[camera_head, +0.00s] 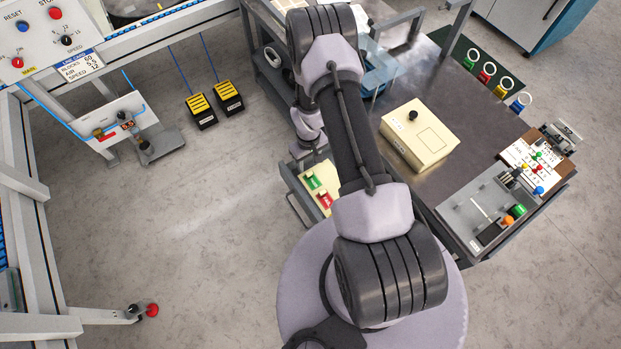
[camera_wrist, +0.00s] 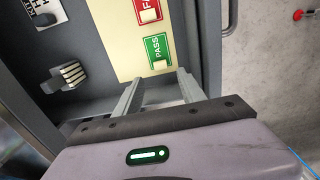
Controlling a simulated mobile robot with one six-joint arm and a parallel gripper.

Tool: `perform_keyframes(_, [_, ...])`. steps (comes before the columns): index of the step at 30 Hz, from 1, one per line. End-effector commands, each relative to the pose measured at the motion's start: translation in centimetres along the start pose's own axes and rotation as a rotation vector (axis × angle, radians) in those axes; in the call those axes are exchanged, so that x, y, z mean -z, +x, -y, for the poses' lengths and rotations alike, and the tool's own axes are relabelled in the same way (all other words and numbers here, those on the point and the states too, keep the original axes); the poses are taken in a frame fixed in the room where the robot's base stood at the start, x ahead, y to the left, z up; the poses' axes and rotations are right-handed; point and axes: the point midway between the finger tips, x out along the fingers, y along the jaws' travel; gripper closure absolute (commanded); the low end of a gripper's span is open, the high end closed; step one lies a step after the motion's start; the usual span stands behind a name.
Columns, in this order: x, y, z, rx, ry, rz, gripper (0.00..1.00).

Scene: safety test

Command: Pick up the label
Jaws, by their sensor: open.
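Two labels lie on a cream panel (camera_wrist: 122,45) in the wrist view: a green PASS label (camera_wrist: 157,47) and a red one (camera_wrist: 148,10), cut off at the top edge. In the head view the green label (camera_head: 313,182) and the red label (camera_head: 326,200) show on a small tray at the table's left side. My gripper (camera_wrist: 158,76) is open and empty. Its two fingers point toward the green label, which lies just beyond and between the fingertips in the picture. Whether they touch the panel I cannot tell.
A cream box (camera_head: 420,133) stands on the dark table. Yellow-topped pedals (camera_head: 201,108) and open floor lie left.

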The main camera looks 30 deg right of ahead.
Motion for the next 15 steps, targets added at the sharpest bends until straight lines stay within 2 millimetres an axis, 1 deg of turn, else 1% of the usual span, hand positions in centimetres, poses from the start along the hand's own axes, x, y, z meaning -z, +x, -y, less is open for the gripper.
perform_keyframes(1, [0.1,0.6,0.0,0.000,0.000,-0.001,0.53])
perform_keyframes(5, [-0.1,1.8,0.1,0.000,0.000,0.000,0.53])
perform_keyframes(9, [-0.4,4.6,0.3,0.000,0.001,0.001,0.53])
perform_keyframes(11, [-0.4,5.7,0.3,0.000,0.001,0.001,0.53])
perform_keyframes(13, [-0.3,6.2,0.2,-0.001,0.000,-0.001,0.53])
perform_keyframes(15, [-0.3,6.0,0.2,-0.001,0.000,-0.002,0.53])
